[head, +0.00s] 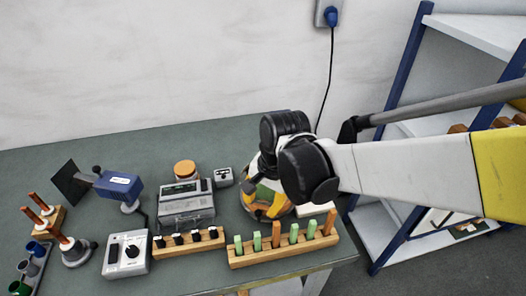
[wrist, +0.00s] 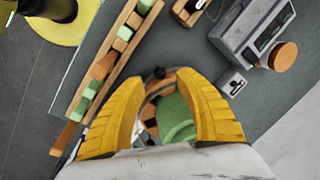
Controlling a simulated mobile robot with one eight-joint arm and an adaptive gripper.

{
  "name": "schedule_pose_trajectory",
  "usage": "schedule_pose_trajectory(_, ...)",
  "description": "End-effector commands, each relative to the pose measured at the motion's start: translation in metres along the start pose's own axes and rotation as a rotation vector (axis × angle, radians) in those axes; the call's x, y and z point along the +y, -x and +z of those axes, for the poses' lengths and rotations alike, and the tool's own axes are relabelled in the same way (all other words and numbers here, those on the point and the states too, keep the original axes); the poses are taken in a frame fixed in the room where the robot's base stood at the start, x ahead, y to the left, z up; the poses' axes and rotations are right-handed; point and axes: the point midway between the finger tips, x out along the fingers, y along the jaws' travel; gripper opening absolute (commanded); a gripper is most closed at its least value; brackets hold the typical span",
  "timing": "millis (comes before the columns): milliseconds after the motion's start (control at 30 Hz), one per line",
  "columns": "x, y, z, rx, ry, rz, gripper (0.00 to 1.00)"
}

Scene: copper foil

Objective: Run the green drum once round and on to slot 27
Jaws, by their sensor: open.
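The green drum (wrist: 174,112) shows in the wrist view as a rounded green body between my gripper's two yellow fingers. Orange and pale parts lie beside it on the left. My gripper (wrist: 160,77) is open, with one finger on each side of the drum; I cannot tell whether either finger touches it. No slot numbers are readable.
A wooden rack (head: 284,250) with green and orange blocks stands close in front. A grey instrument (head: 187,200), an orange-topped round item (head: 185,170) and a small box (head: 223,176) stand to the left. The bench's back is clear; a blue-framed shelf (head: 397,75) stands right.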

Motion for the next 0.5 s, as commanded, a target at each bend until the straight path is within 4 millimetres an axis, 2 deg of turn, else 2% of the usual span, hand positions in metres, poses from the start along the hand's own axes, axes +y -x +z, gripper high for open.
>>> schedule_pose_trajectory(33,0.0,-0.014,0.0,0.0,0.001,0.0,0.41)
schedule_pose_trajectory(200,0.0,-0.041,0.0,0.001,0.001,0.0,0.41)
schedule_pose_trajectory(333,0.0,-0.051,0.0,0.001,0.001,-0.001,0.41)
schedule_pose_trajectory(500,0.0,-0.053,0.0,0.001,0.0,-0.001,0.41)
